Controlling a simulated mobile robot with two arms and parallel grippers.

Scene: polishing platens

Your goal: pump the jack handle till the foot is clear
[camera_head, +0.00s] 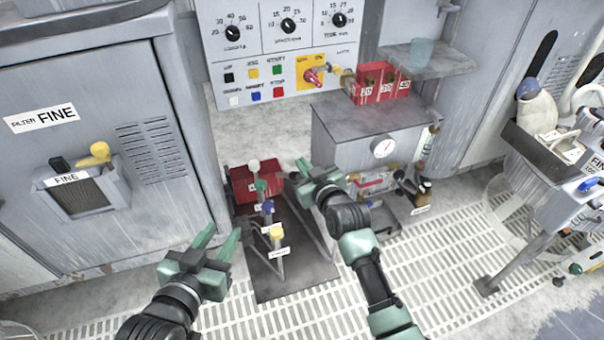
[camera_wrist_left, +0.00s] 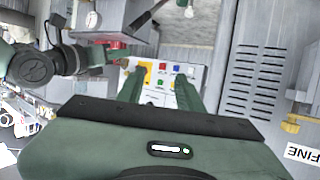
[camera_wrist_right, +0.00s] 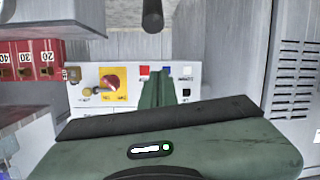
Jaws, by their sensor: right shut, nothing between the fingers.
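I cannot tell for certain which part is the jack handle or its foot. Upright levers with white, green, blue and yellow knobs (camera_head: 277,233) stand along a dark plate (camera_head: 295,277) on the floor. My right gripper (camera_head: 302,180) is shut and empty, just right of these levers in the head view. In the right wrist view a dark round-ended rod (camera_wrist_right: 152,16) shows beyond its closed fingers (camera_wrist_right: 158,82). My left gripper (camera_head: 216,236) is open and empty, left of the plate. Its two spread fingers show in the left wrist view (camera_wrist_left: 160,85).
A grey cabinet with a gauge (camera_head: 383,148) stands behind my right gripper. A control panel (camera_head: 284,90) is on the back wall, beside red numbered boxes (camera_head: 381,92). A grey FINE filter cabinet (camera_head: 90,130) stands at left. A cart (camera_head: 560,165) is at right. Grating (camera_head: 440,260) covers the floor.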

